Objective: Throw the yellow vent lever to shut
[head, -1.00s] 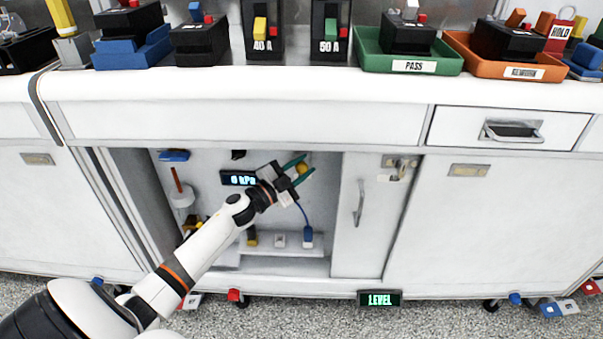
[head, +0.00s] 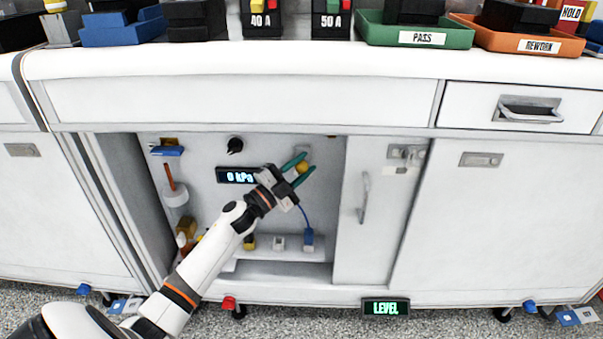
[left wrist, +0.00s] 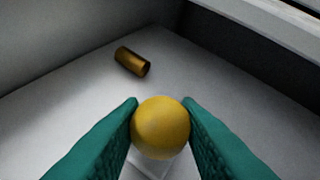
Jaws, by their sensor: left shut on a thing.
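The yellow vent lever shows as a round yellow knob (head: 302,168) inside the open cabinet bay under the bench. In the left wrist view the yellow knob (left wrist: 160,127) sits between the two green fingertips, touching both, with a pale stem partly visible below it. My left gripper (head: 299,168) is shut on this knob. It reaches into the bay from the lower left. The lever's mount is mostly hidden behind the gripper. My right gripper is not in view.
A display (head: 236,175) reading 0 kPa is on the bay's back wall, left of the gripper. A black knob (head: 235,145) is above it. A blue plug (head: 308,238) stands on the ledge below. A brass cylinder (left wrist: 132,61) shows beyond the fingers. A cabinet door (head: 375,220) bounds the right.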

